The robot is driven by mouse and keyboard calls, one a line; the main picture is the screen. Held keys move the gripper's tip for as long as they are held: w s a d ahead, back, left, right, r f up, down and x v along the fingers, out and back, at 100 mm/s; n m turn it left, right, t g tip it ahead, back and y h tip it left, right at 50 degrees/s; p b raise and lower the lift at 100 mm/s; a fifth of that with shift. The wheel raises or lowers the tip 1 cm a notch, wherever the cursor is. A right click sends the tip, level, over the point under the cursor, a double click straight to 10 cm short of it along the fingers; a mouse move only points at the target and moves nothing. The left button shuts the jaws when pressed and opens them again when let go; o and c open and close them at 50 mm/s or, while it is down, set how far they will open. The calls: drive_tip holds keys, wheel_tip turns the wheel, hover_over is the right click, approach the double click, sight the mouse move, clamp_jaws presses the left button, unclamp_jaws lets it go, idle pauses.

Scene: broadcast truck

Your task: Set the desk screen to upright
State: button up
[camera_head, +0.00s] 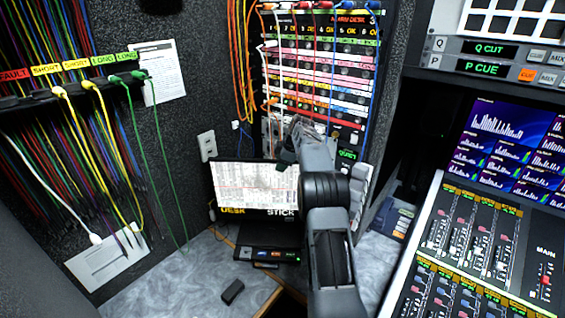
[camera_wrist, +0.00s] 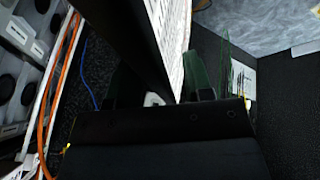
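The desk screen (camera_head: 256,188) is a black-framed panel with a bright white page showing, standing on the desk in the left corner. The words DESK and STICK are on its lower edge. Its exact tilt is hard to tell from here. My gripper (camera_head: 286,160) is at its upper right corner, partly hidden by my arm. In the wrist view the screen's dark frame and white face (camera_wrist: 174,40) run down between the two fingers of my gripper (camera_wrist: 170,85). The fingers look apart, with gaps beside the screen; contact is not clear.
A black box with a small lit display (camera_head: 267,254) sits below the screen. A small black block (camera_head: 232,291) lies on the grey desk. A cabled patch panel (camera_head: 318,75) stands behind. A mixing console (camera_head: 480,250) fills the right.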

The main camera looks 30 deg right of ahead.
drive_tip(key=v, duration=1.3)
drive_tip(key=shift+r, duration=0.4)
drive_tip(key=shift+s, duration=0.15)
drive_tip(key=s+a+f+m+g+h, duration=0.1)
drive_tip(key=s+a+f+m, duration=0.15)
drive_tip(key=f+m, duration=0.65)
drive_tip(key=s+a+m, duration=0.1)
drive_tip(key=s+a, duration=0.9)
drive_tip(key=s, duration=0.4)
drive_tip(key=s+a+m+h, duration=0.1)
drive_tip(key=s+a+m, duration=0.1)
drive_tip(key=s+a, duration=0.9)
drive_tip(key=shift+s+t+h, duration=0.3)
drive_tip(key=shift+s+t, duration=0.1)
drive_tip(key=shift+s, duration=1.85)
